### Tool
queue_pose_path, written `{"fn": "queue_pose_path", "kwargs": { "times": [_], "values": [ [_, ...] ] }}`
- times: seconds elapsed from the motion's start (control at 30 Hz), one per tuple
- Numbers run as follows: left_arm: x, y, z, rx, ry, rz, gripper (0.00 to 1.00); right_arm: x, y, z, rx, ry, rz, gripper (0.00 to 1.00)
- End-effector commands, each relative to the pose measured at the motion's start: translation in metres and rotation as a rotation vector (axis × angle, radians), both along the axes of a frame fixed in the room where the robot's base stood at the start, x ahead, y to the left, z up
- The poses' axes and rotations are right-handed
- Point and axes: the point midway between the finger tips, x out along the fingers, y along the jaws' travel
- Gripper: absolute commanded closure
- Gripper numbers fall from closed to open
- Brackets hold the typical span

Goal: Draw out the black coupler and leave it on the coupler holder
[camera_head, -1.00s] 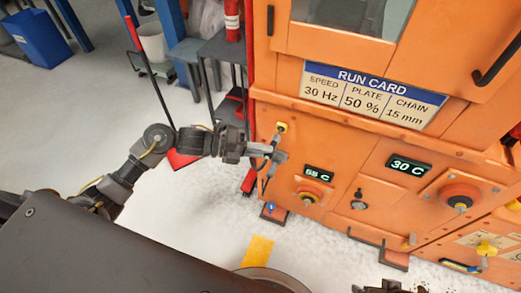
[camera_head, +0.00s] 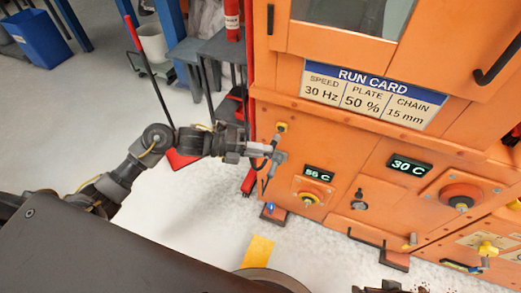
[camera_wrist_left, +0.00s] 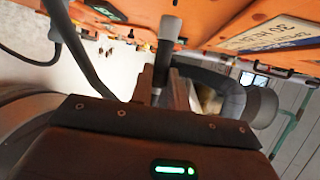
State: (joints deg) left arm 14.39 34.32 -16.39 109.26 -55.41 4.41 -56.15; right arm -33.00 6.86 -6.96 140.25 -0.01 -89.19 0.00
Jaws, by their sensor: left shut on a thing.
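My left gripper (camera_head: 262,150) is beside the lower left of the orange machine, at a small grey fitting (camera_head: 279,157) with black hose around it. In the left wrist view its fingers (camera_wrist_left: 163,88) are shut on a dark, narrow piece that looks like the black coupler (camera_wrist_left: 163,62). A grey rounded stub (camera_wrist_left: 170,28) shows at the coupler's far end, close to the orange panel. I cannot tell whether the coupler is still seated in it. I cannot make out the coupler holder for certain. My right gripper cannot be made out.
The orange machine front (camera_head: 330,155) carries temperature displays, a run card (camera_head: 370,93) and red-and-yellow knobs. A black hose (camera_wrist_left: 220,85) curves close to my left fingers. A grey shelf stand (camera_head: 222,50) is behind the left arm. The floor lower left of the machine is mostly clear.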

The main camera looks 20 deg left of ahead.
Motion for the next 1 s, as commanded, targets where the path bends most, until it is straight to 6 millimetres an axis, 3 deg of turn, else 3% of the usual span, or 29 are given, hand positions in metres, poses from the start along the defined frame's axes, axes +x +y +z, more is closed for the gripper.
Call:
{"fn": "queue_pose_path", "kwargs": {
  "times": [1.0],
  "values": [
    [0.022,-0.002,0.0,-0.001,-0.001,0.001,1.0,0.0,-0.002,-0.012,0.0,-0.001,0.0,0.14]
  ]
}}
